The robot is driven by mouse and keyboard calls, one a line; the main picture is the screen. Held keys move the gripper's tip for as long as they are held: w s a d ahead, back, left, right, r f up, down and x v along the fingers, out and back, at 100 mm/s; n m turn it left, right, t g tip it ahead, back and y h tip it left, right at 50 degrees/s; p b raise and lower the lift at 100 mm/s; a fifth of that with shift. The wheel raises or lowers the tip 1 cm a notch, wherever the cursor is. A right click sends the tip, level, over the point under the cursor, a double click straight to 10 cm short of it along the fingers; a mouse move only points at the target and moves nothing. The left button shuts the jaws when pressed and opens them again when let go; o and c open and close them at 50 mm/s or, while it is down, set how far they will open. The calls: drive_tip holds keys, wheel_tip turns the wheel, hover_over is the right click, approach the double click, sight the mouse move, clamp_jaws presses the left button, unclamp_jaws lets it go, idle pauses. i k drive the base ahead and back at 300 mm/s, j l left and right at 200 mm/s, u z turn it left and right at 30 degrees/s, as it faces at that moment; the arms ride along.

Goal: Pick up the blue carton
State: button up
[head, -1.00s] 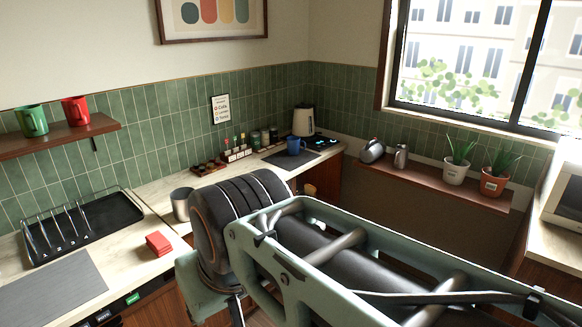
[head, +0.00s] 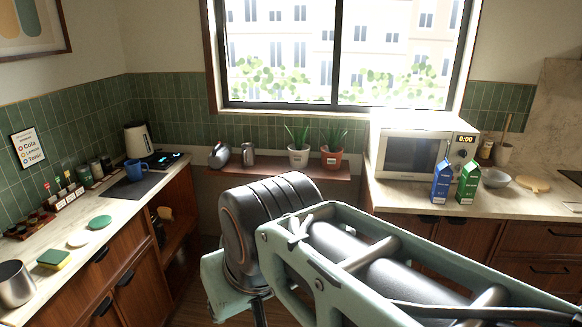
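The blue carton (head: 441,182) stands upright on the right counter, in front of the microwave in the head view. A green carton (head: 468,182) stands upright close beside it on its right. My arm fills the lower middle of the view, left of and nearer than the cartons. My gripper's fingers are not clearly visible, so I cannot see whether they are open or shut. Nothing of my arm touches the cartons.
A white microwave (head: 412,150) stands behind the cartons. A grey bowl (head: 495,177) and a wooden board (head: 532,184) lie to their right. Potted plants stand on the window shelf (head: 260,167).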

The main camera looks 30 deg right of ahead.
sight(443, 175)
drive_tip(key=z, duration=1.3)
drive_tip(key=i+l+z, duration=0.1)
drive_tip(key=l+z, duration=0.15)
drive_tip(key=i+l+z, duration=0.1)
drive_tip(key=l+z, duration=0.2)
drive_tip(key=i+l, duration=0.15)
drive_tip(key=l, duration=0.15)
drive_tip(key=i+l, duration=0.15)
drive_tip(key=l, duration=0.15)
